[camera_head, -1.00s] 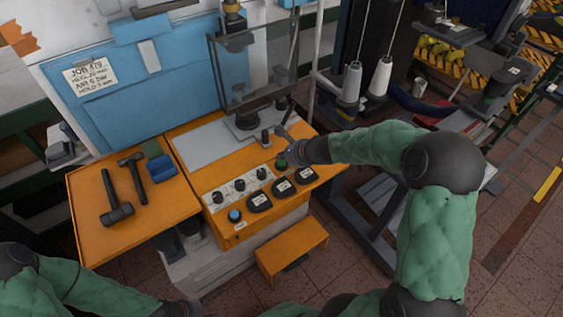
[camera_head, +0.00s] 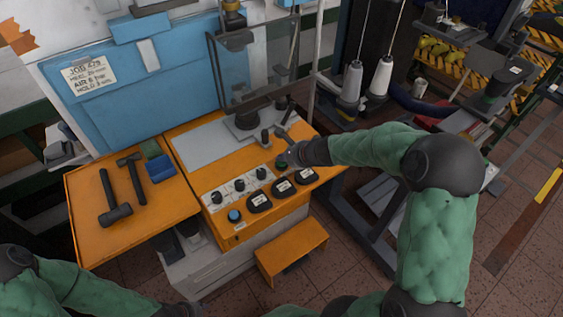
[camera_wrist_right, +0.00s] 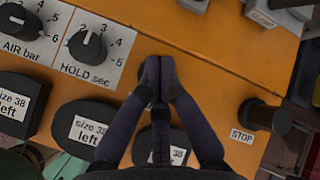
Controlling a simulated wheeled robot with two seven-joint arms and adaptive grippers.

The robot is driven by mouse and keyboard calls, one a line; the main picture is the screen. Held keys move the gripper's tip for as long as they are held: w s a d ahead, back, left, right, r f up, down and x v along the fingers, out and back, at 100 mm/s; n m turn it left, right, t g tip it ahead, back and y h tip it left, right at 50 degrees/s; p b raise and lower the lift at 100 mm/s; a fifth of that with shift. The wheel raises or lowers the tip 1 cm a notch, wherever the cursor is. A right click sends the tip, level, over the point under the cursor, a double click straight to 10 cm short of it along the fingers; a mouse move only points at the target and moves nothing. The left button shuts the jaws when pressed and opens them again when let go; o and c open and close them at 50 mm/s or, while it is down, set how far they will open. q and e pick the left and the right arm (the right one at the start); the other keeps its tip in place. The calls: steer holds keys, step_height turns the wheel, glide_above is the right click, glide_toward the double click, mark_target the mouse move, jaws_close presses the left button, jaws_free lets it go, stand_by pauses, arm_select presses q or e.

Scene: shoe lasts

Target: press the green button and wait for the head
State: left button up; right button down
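The green button (camera_head: 281,163) shows in the head view on the orange console (camera_head: 213,218), behind the black labelled pads. My right gripper (camera_head: 287,156) is right over it; I cannot tell whether they touch. In the right wrist view my right gripper (camera_wrist_right: 158,66) is shut with its fingertips together and nothing between them. A dark round part peeks out beside the fingers, and they hide most of it. The dark press head (camera_head: 247,120) is low over the grey plate (camera_head: 205,143), behind a clear guard. My left gripper (camera_head: 180,309) is cut off at the bottom edge.
Three black dials (camera_head: 240,186) and a blue button (camera_head: 234,215) sit in front. A dark knob (camera_wrist_right: 265,117) labelled STOP stands right of my fingers. Two hammers (camera_head: 115,195) lie on the left shelf. Thread cones (camera_head: 380,75) stand behind my right arm.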

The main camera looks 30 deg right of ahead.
mark_target(283, 163)
steer(key=shift+f+b, duration=0.3)
steer(key=shift+f, duration=0.05)
steer(key=shift+r, duration=0.2)
stand_by(0.4)
steer(key=shift+r+p, duration=0.8)
step_height(283, 163, up, 5)
steer(key=p, duration=0.4)
steer(key=shift+p, duration=0.3)
steer(key=shift+f, duration=0.1)
stand_by(0.4)
